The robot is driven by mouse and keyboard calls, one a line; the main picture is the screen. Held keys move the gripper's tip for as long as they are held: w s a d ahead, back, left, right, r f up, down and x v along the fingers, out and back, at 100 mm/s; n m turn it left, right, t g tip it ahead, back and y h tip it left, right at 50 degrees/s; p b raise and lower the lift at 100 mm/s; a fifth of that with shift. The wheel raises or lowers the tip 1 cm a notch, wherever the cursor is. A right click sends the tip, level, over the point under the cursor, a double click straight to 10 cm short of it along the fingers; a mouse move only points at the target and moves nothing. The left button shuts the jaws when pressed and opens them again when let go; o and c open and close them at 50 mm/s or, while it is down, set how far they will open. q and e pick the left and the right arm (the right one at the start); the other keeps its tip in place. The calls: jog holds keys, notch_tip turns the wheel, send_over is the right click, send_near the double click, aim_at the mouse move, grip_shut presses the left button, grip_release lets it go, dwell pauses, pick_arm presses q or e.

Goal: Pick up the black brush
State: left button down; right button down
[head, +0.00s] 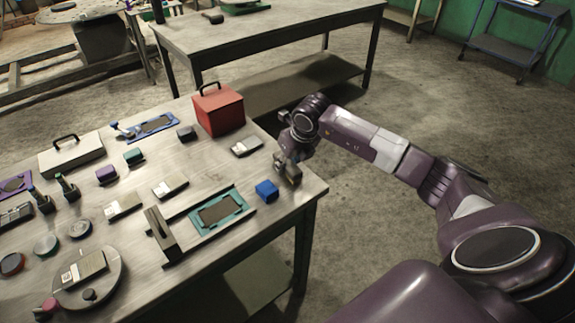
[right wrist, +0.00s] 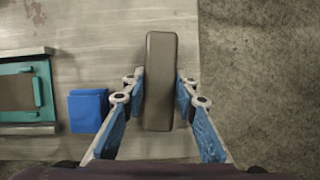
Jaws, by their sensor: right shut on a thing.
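The black brush (right wrist: 160,82) is a long dark block with rounded edges, seen from above in the right wrist view. My right gripper (right wrist: 160,88) is shut on it, with one finger against each long side. In the head view my right gripper (head: 288,168) is at the right edge of the workbench, and the brush (head: 294,174) shows only partly at its fingers. I cannot tell whether the brush touches the bench top. My left gripper is not in view.
A blue block (head: 267,191) lies just left of the gripper, beside a teal framed plate (head: 218,212). A red box (head: 218,111) stands behind it. Several blocks, tools and discs cover the bench (head: 190,285). Open floor lies beyond the bench's right edge.

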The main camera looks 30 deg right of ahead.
notch_tip(320, 180, up, 20)
jog(key=b, duration=0.3)
